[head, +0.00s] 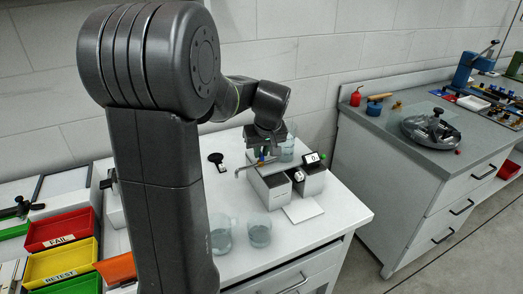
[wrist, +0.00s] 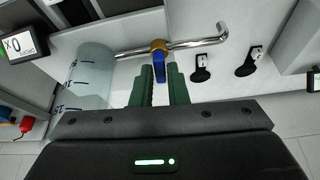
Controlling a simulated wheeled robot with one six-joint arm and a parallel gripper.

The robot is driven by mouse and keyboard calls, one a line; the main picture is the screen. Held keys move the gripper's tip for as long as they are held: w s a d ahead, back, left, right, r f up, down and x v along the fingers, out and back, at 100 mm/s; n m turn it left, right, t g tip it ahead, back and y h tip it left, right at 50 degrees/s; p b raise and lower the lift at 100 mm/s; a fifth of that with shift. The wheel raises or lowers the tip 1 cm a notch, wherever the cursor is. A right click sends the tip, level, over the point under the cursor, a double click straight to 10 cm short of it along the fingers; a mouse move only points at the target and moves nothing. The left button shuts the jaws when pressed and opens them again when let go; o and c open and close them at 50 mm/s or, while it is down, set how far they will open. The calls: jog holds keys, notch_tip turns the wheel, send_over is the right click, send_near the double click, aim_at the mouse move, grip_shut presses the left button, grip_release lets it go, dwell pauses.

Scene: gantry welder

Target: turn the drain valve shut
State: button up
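The drain valve has a brass body (wrist: 158,46) on a chrome pipe (wrist: 200,42) and a blue lever handle (wrist: 159,68), which points toward my gripper, across the pipe. My gripper (wrist: 160,70) has its two green fingers on either side of the handle, close in, and looks shut on it; the contact itself is hard to see. In the head view my gripper (head: 261,150) reaches down at the bench unit, and the bent spout (head: 242,168) shows to its left. Most of the valve is hidden there.
Two beakers (head: 221,235) (head: 260,231) stand at the bench front. Red FAIL (head: 60,232) and yellow RETEST (head: 60,264) trays lie left. Bare bench top lies right of the beakers.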

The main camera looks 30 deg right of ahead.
jog(key=o, duration=0.3)
jog(key=shift+r, duration=0.15)
jog(key=v, duration=1.3)
jog(key=shift+s+r, duration=0.2)
jog(key=shift+s, duration=0.05)
